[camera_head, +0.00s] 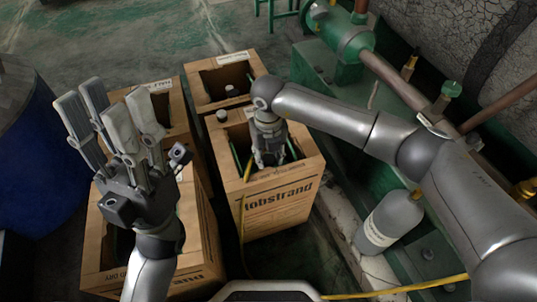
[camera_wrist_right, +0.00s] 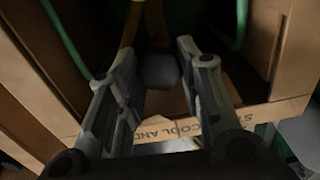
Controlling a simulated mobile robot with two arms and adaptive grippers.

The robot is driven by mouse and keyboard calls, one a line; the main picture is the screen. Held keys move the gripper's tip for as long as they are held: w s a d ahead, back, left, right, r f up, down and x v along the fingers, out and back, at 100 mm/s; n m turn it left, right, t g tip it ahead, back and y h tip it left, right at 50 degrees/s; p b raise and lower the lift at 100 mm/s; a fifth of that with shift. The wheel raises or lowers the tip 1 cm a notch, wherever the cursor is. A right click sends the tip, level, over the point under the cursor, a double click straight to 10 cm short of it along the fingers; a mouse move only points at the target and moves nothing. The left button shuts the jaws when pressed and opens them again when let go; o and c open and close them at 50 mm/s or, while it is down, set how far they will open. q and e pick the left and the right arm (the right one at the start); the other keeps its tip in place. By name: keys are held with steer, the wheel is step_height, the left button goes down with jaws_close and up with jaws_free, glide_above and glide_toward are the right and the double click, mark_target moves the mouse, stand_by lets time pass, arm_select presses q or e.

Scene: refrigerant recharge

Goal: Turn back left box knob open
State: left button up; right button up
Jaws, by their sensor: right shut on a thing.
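Several cardboard boxes stand in two rows. The back left box (camera_head: 178,108) is partly hidden behind my left gripper, and I cannot make out its knob. The back right box (camera_head: 213,78) has a dark round knob (camera_head: 231,90) in its opening. My left gripper (camera_head: 112,112) is raised over the left boxes with its fingers spread, open and empty. My right gripper (camera_head: 268,155) reaches down into the front right box (camera_head: 280,203).
The front left box (camera_head: 205,240) stands below my left arm. A grey bottle (camera_head: 390,222) and green machinery (camera_head: 340,35) are at right. A blue drum (camera_head: 35,150) is at left. Green floor lies open behind.

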mark_target(269, 159)
steer(key=shift+n, duration=1.5)
steer(key=o, duration=1.1)
steer(key=shift+c, duration=0.2)
step_height(269, 159, up, 12)
